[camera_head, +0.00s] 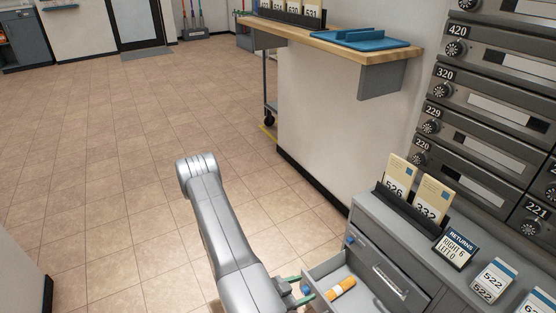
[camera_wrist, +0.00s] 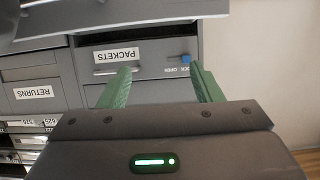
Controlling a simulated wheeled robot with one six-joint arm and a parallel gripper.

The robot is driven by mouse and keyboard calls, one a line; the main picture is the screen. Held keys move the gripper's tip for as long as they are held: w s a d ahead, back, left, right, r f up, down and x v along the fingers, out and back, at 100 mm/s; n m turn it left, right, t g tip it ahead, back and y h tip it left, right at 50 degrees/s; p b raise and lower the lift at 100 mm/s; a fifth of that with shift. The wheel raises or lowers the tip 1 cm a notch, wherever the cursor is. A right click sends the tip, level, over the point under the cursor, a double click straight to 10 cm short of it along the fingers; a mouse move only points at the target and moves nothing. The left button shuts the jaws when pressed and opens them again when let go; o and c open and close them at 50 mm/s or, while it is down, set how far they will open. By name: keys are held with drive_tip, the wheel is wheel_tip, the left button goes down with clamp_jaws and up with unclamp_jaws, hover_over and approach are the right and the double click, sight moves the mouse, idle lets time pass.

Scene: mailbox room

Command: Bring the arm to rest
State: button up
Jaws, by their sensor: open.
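My gripper (camera_wrist: 161,70) is open in the wrist view, with two green fingers spread apart and nothing between them. Beyond the fingers is a grey drawer front labelled PACKETS (camera_wrist: 116,54), seen upside down, with a blue lock knob (camera_wrist: 186,59). In the head view my silver arm reaches down to the cabinet. Part of the green fingers shows beside an open grey drawer (camera_head: 322,270), and the rest is hidden behind the arm. Whether the fingers touch the drawer, I cannot tell.
A yellow-orange item (camera_head: 341,289) lies in the open drawer. The grey cabinet top holds a RETURNS sign (camera_head: 457,246) and numbered cards (camera_head: 492,281). Numbered mailboxes (camera_head: 490,100) fill the right wall. A wooden shelf (camera_head: 330,45) carries a blue tray (camera_head: 359,39). The tiled floor (camera_head: 110,150) at left is clear.

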drive_tip(key=b+x, duration=0.4)
drive_tip(key=x, duration=0.8)
drive_tip(key=s+a+r+p, duration=0.4)
drive_tip(key=a+r+p, duration=0.3)
drive_tip(key=r, duration=0.5)
drive_tip(key=w+r+n+t+y+p, duration=0.1)
drive_tip(key=w+r+n+t+p, duration=0.1)
drive_tip(key=w+r+p, duration=0.2)
drive_tip(key=shift+r+n+t+p, duration=0.35)
drive_tip(key=shift+r+p, duration=0.3)
drive_tip(key=shift+r, duration=0.6)
drive_tip(key=shift+a, duration=0.1)
